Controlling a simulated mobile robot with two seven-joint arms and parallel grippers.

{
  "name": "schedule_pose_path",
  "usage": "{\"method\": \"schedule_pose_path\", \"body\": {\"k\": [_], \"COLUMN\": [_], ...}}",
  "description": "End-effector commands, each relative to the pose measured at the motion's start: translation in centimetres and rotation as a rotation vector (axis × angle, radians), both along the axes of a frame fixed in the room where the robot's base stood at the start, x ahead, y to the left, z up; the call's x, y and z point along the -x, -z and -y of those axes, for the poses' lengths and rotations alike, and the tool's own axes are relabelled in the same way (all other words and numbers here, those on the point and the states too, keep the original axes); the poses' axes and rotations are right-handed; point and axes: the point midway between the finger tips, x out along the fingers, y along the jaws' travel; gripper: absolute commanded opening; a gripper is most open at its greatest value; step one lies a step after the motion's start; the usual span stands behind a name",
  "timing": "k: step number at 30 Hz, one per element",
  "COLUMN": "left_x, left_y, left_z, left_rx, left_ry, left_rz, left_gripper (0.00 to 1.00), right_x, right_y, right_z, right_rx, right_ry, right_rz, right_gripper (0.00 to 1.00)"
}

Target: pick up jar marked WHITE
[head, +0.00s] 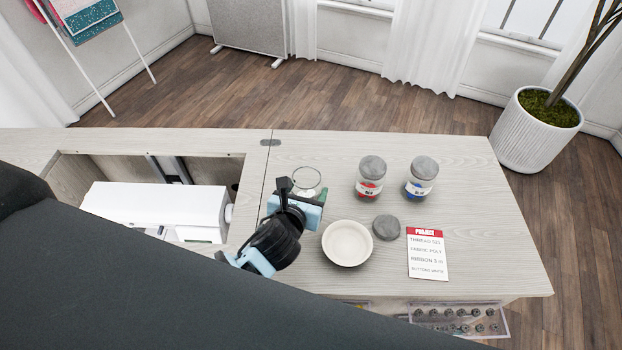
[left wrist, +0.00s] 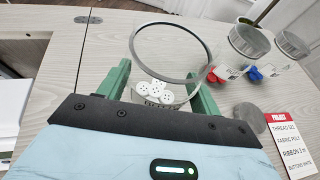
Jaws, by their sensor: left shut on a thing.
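A clear glass jar without a lid (left wrist: 172,52) stands between the two green fingers of my left gripper (left wrist: 162,92) in the left wrist view. White buttons (left wrist: 157,88) show inside it. Its label is mostly hidden, so I cannot read it. In the head view the jar's rim (head: 307,176) shows just beyond my left gripper (head: 308,192), left of the middle of the tabletop. The gripper is shut on the jar. I cannot tell whether the jar touches the table. My right gripper is out of view.
A white bowl (head: 347,243), a loose grey lid (head: 386,228) and a project card (head: 427,253) lie to the right. Two lidded jars, with red (head: 370,178) and blue (head: 420,180) contents, stand behind. A sewing machine (head: 155,210) sits in the cabinet opening at left.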

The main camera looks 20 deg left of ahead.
Motion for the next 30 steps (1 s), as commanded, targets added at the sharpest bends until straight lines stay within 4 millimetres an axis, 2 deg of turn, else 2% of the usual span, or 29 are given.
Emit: {"method": "schedule_pose_path", "body": {"k": [1, 6, 12, 18, 30], "left_x": [1.3, 5.5, 8.8, 10.2, 10.4], "left_y": [-0.2, -0.5, -0.8, -1.0, -1.1], "left_z": [0.0, 0.0, -0.1, -0.1, -0.1], "left_rx": [-0.001, -0.001, 0.000, 0.000, 0.000], "left_ry": [0.003, 0.004, 0.002, 0.001, 0.000], "left_rz": [0.002, 0.000, 0.000, 0.002, 0.002], "left_gripper": [0.37, 0.37, 0.37, 0.37, 0.37], "right_x": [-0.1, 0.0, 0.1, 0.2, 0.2], "right_y": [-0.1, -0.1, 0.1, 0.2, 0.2], "right_z": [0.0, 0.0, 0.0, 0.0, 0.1], "right_rx": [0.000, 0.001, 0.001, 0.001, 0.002], "right_ry": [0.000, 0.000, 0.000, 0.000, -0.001], "right_rz": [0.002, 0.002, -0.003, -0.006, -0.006], "right_gripper": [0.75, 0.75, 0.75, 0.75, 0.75]}}
